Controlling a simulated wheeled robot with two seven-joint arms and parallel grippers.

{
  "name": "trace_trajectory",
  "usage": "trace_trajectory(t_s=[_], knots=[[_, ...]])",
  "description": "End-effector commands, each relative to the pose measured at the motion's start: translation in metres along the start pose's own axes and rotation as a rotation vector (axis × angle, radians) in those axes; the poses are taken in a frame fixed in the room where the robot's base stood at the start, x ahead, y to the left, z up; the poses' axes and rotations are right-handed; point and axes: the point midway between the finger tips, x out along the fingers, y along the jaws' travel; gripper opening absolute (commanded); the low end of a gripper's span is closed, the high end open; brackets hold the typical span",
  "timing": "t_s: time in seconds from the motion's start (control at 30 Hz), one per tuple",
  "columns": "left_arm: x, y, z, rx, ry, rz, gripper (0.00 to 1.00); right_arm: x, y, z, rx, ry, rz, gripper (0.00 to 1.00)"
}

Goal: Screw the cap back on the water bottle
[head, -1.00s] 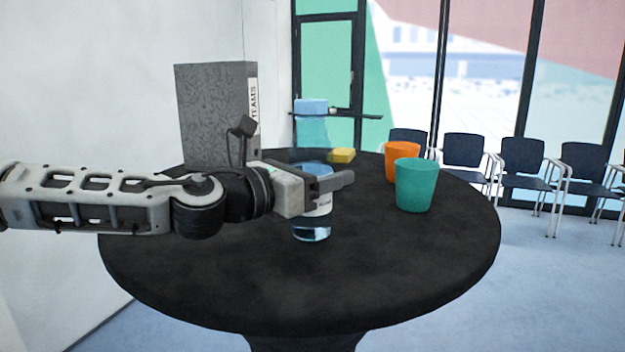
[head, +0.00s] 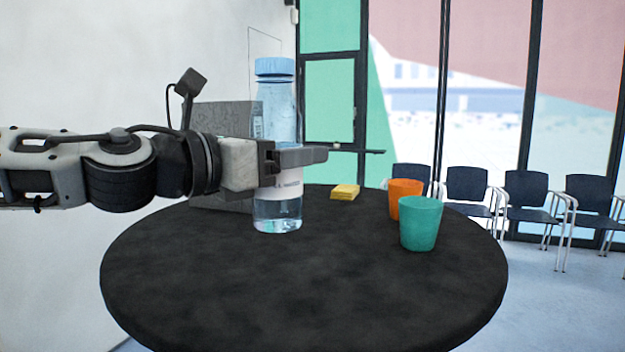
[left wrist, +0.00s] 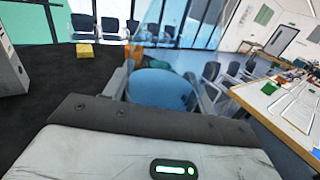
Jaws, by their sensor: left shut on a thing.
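The water bottle (head: 277,130) is clear, with a pale label and a blue cap (head: 275,67) at its top. Whether the cap is threaded tight cannot be told. The bottle is upright, and its base looks raised off the round table. My left gripper (head: 300,156) comes in from the left and is shut around the bottle's middle, hiding part of it. In the left wrist view a blue rounded surface of the bottle (left wrist: 160,88) shows between the fingers. My right gripper is not in view.
The round black table (head: 300,290) is clear in front. An orange cup (head: 404,188) and a teal cup (head: 420,224) stand on the right. A yellow block (head: 345,191) lies behind. A grey binder (head: 225,117) stands behind my left gripper. Chairs (head: 467,186) line the window.

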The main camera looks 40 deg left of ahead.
Motion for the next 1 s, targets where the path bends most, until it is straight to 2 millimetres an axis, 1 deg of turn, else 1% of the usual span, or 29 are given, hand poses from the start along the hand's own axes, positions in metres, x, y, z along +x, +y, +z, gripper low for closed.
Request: trace_trajectory(t_s=[0.03, 0.2, 0.3, 0.4, 0.53, 0.87, 0.9, 0.97, 1.0], knots=[[-0.011, -0.002, 0.005, 0.011, -0.007, 0.004, 0.29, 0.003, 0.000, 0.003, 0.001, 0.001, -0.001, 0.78], [-0.039, -0.007, 0.017, 0.007, -0.006, 0.004, 0.29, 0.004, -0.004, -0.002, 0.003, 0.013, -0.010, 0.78], [-0.051, -0.010, 0.023, 0.007, -0.006, 0.003, 0.29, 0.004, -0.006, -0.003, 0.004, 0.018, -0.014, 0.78], [-0.058, -0.012, 0.027, 0.004, -0.004, 0.002, 0.29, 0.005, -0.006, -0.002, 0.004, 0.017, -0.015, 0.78], [-0.063, -0.013, 0.029, 0.002, -0.003, 0.001, 0.29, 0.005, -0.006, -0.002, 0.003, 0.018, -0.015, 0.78], [-0.063, -0.013, 0.029, 0.002, -0.002, -0.001, 0.29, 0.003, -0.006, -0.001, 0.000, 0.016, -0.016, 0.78], [-0.063, -0.013, 0.029, 0.002, -0.002, -0.001, 0.45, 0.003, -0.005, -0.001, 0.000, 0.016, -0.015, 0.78], [-0.063, -0.013, 0.029, 0.002, -0.002, -0.001, 0.28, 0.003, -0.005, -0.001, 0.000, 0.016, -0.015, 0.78], [-0.063, -0.013, 0.029, 0.002, -0.002, -0.001, 0.17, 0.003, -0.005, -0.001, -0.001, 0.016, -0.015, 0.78]])
